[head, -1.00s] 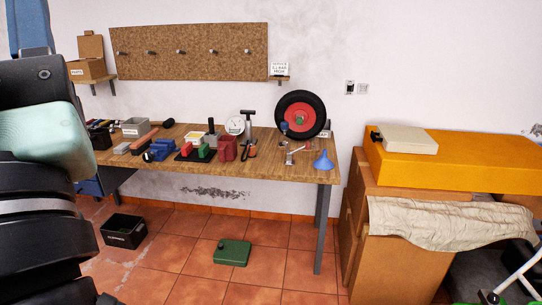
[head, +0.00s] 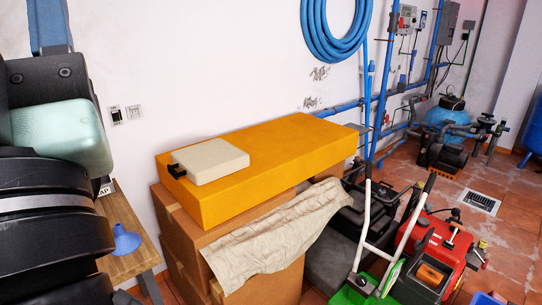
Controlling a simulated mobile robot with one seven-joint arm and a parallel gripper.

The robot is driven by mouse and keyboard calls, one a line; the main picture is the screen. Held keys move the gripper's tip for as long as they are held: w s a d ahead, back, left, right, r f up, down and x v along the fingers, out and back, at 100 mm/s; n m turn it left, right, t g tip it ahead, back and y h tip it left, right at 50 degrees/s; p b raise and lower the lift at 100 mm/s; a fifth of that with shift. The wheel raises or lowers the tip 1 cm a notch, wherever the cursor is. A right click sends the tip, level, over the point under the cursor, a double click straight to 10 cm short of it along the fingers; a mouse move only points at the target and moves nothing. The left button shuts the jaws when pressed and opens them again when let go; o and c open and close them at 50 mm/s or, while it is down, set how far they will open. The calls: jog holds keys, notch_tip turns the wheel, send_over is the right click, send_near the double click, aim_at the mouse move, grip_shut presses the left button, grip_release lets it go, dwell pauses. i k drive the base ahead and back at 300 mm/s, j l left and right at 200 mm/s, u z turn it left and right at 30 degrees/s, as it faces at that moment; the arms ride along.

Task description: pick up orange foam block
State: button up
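A large orange foam block (head: 285,165) lies flat across the top of brown cardboard boxes (head: 262,285) against the white wall. A flat beige case (head: 212,161) with a black handle rests on the left part of its top. The right end of the block sticks out past the boxes. Dark links of my arm fill the left edge, and my gripper is out of view.
A beige cloth (head: 275,238) drapes over the front of the boxes. The red machine (head: 430,255) and a green one with a white handle (head: 366,240) stand at the lower right. The workbench end (head: 122,212) with a blue funnel (head: 126,240) is at the left.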

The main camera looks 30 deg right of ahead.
aim_at(425, 273)
jog(key=i+l+z, duration=0.15)
jog(key=z, duration=0.3)
jog(key=i+z, duration=0.65)
jog(key=z, duration=0.2)
jog(key=i+z, duration=0.25)
jog(key=z, duration=0.2)
jog(key=i+l+z, duration=0.15)
jog(key=i+z, duration=0.15)
jog(key=i, duration=0.3)
jog(key=i+z, duration=0.25)
jog(key=i, duration=0.4)
